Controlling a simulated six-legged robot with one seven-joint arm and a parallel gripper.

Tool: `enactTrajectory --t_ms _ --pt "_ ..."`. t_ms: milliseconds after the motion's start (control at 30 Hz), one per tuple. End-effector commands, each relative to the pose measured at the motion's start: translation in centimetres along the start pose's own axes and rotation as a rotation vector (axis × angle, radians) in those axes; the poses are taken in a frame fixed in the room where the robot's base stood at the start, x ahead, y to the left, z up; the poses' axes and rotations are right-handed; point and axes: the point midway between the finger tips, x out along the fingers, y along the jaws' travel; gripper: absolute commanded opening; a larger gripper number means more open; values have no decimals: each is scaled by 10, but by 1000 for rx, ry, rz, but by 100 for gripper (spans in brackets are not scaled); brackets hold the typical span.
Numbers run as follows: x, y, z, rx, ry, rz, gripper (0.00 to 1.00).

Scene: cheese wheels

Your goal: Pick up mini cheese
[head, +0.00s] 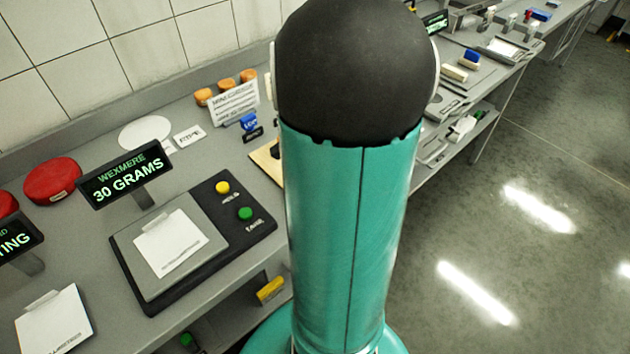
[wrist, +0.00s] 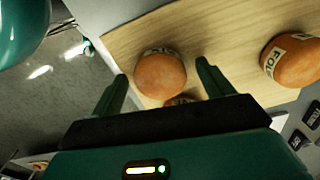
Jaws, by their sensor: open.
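In the wrist view, a small round orange mini cheese (wrist: 160,76) with a dark-lettered label lies on a light wooden board (wrist: 222,40). My gripper (wrist: 160,82) is open and empty, its two green fingers apart on either side of this cheese. I cannot tell how far the fingertips are above the board. Part of another orange cheese (wrist: 180,101) shows just below it, mostly hidden by my gripper. A further orange cheese (wrist: 292,60) with a white label lies to the right. My gripper is hidden behind my arm in the head view.
In the head view, several small orange cheeses (head: 226,86) sit behind a white sign (head: 233,103) by the wall. A scale (head: 190,262) with a "30 GRAMS" display (head: 126,175) and red cheese wheels (head: 52,181) occupy the left counter. Open floor (head: 520,240) lies right.

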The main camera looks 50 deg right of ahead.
Motion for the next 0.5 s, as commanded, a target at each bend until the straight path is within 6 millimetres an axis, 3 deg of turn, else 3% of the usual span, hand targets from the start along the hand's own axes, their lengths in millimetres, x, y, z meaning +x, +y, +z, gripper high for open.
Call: enactTrajectory --t_ms 133,367,500 --pt "0 0 0 -1 0 0 76" --pt "-1 0 0 -1 0 0 30" --pt "-1 0 0 -1 0 0 29"
